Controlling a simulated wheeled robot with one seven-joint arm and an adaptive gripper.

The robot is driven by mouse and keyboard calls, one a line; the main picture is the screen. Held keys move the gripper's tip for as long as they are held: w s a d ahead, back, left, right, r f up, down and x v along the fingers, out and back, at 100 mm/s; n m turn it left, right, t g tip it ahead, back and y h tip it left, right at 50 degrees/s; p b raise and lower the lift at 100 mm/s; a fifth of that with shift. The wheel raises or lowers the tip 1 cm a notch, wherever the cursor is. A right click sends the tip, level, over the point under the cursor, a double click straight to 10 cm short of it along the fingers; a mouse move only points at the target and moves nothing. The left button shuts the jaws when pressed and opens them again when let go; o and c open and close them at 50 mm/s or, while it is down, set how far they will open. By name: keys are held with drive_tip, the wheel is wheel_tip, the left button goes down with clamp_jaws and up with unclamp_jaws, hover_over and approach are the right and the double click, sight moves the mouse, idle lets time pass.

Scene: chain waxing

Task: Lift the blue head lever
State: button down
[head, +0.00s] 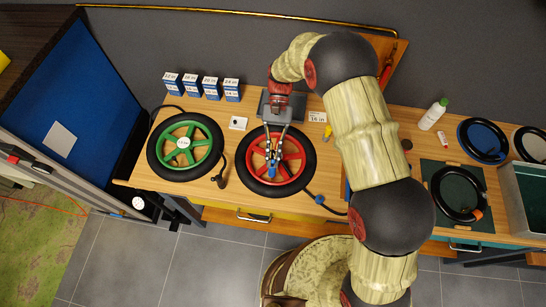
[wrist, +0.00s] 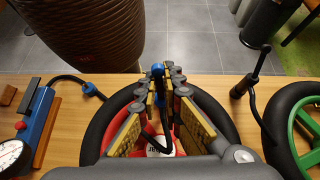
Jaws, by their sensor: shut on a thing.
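My gripper (head: 272,160) reaches down over the red-rimmed wheel (head: 301,148), which lies flat on the bench. Its fingers (wrist: 163,76) are closed around a small upright blue piece, which I take for the blue head lever (wrist: 157,69). In the head view, blue also shows between the fingers; the fingers hide part of it. A black stem or hose runs below it in the wrist view. A second blue fitting (head: 319,198) on a black hose lies right of the wheel, apart from my gripper; it also shows in the wrist view (wrist: 90,88).
A green-rimmed wheel (head: 211,147) lies left, with a black hose head (head: 221,181) between the wheels. Blue-white boxes (head: 203,88) stand behind. A blue device with a dial (wrist: 12,153) lies at the left of the wrist view. My arm hides part of the bench.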

drive_tip(key=c, duration=1.9)
unclamp_jaws()
drive_tip(key=v, duration=1.2)
